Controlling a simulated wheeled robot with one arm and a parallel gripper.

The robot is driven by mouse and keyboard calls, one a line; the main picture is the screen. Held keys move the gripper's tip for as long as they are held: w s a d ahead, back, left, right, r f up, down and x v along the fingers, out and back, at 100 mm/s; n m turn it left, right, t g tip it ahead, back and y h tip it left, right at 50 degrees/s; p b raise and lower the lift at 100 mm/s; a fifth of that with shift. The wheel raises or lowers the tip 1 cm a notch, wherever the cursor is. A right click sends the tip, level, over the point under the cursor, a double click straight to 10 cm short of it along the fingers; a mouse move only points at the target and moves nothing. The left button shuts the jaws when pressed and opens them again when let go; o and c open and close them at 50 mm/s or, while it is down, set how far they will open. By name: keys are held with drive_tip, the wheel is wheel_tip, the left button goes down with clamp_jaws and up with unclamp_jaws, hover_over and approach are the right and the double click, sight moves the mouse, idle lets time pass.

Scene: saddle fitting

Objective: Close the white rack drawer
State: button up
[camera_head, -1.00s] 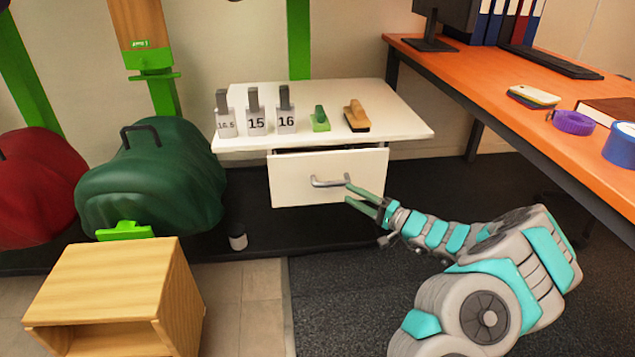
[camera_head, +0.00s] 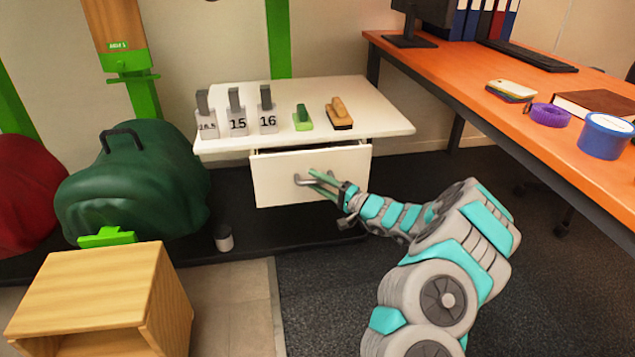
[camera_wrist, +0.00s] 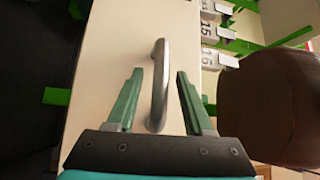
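The white rack drawer (camera_head: 275,183) hangs under the white rack top (camera_head: 375,119). It is partly open, with a dark gap above its front on the right. Its silver bar handle (camera_head: 301,181) is on the front face. My gripper (camera_head: 318,181) is at the handle. In the wrist view the handle (camera_wrist: 159,85) runs between the two green fingers of my open gripper (camera_wrist: 156,97), with gaps on both sides. The drawer front (camera_wrist: 110,60) fills the area behind the handle.
Numbered gauges (camera_head: 237,113), a green brush (camera_head: 302,118) and a wooden brush (camera_head: 340,114) stand on the rack top. An orange desk (camera_head: 470,90) is at right. A green-covered saddle (camera_head: 140,185) and wooden box (camera_head: 100,290) are at left.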

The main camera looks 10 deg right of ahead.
clamp_jaws()
idle(1.3)
